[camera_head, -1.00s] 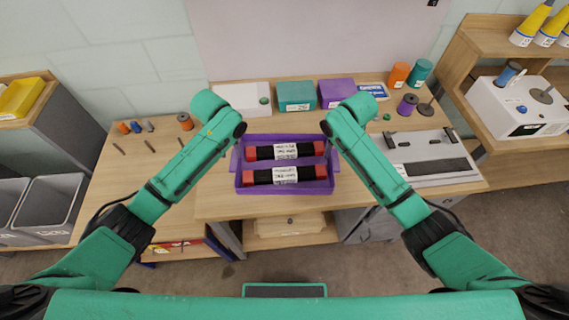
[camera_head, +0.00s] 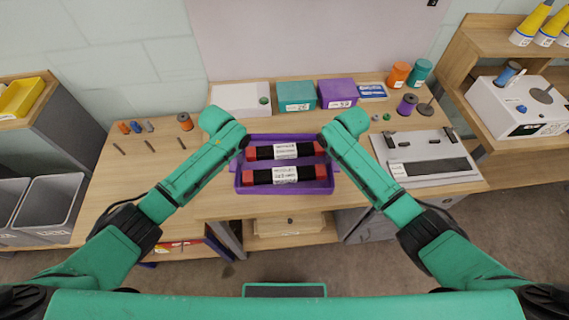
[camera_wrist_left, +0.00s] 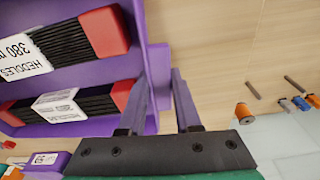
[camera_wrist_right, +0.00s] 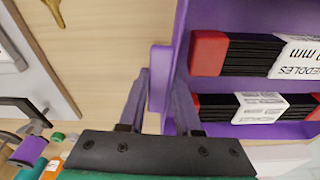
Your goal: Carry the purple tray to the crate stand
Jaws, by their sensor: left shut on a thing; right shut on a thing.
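The purple tray (camera_head: 285,189) is on the wooden table in front of me in the head view, level. It holds two black heddle bundles (camera_head: 285,151) with red ends and white labels. My left gripper (camera_wrist_left: 162,88) is shut on the tray's handle tab at its left end. My right gripper (camera_wrist_right: 160,90) is shut on the tab at its right end. In the head view my wrists largely hide both grips. I cannot tell whether the tray touches the table. I cannot make out which thing is the crate stand.
Behind the tray are a white box (camera_head: 240,98), a teal box (camera_head: 296,95) and a purple box (camera_head: 337,92). A grey-white device (camera_head: 425,158) is to the right. Spools (camera_head: 185,121) and small pegs are to the left. Grey bins (camera_head: 48,203) stand at far left.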

